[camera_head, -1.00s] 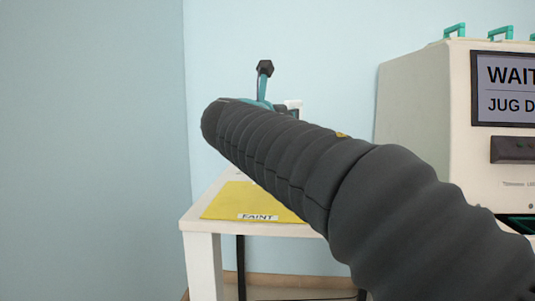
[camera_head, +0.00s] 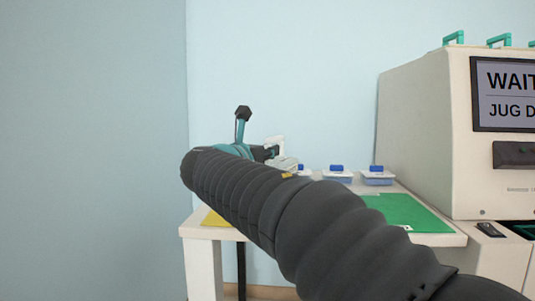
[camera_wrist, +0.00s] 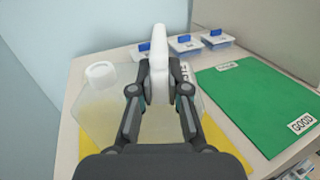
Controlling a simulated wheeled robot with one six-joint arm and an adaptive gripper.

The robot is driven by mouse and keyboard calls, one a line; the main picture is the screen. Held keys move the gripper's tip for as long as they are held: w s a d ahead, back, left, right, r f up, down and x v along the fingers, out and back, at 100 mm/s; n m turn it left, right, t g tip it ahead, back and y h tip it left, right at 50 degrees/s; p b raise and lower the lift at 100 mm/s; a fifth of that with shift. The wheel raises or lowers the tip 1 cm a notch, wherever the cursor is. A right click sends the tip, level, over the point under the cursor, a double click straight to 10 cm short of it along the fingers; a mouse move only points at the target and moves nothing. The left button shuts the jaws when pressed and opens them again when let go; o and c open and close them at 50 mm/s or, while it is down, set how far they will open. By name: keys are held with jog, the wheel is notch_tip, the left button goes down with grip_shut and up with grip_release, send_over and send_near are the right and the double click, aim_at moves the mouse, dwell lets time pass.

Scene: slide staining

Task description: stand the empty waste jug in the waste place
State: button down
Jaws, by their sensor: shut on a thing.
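The waste jug (camera_wrist: 105,118) is a pale, see-through container with a white cap (camera_wrist: 102,74) and a white handle (camera_wrist: 159,50). My gripper (camera_wrist: 160,86) is shut on the handle, with one finger on each side, and no liquid shows in the jug. In the head view a small part of the jug (camera_head: 284,163) shows beyond my arm, beside my gripper (camera_head: 268,152); the rest is hidden. The jug appears over the yellow mat (camera_wrist: 233,148); I cannot tell whether it touches the table. No place marked as waste can be made out.
A green mat (camera_wrist: 255,105) labelled GOOD lies to the right on the white table (camera_wrist: 68,140). Several blue-clipped boxes (camera_wrist: 186,43) stand along the back. The machine (camera_head: 425,130) at right has a screen (camera_head: 508,95) reading "WAIT" and "JUG D", cut off.

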jog(key=shift+f, duration=0.15)
jog(key=c, duration=1.2)
grip_release()
jog(key=shift+o, duration=0.2)
jog(key=shift+r, duration=0.25)
jog(key=v, duration=1.2)
jog(key=shift+f, duration=0.15)
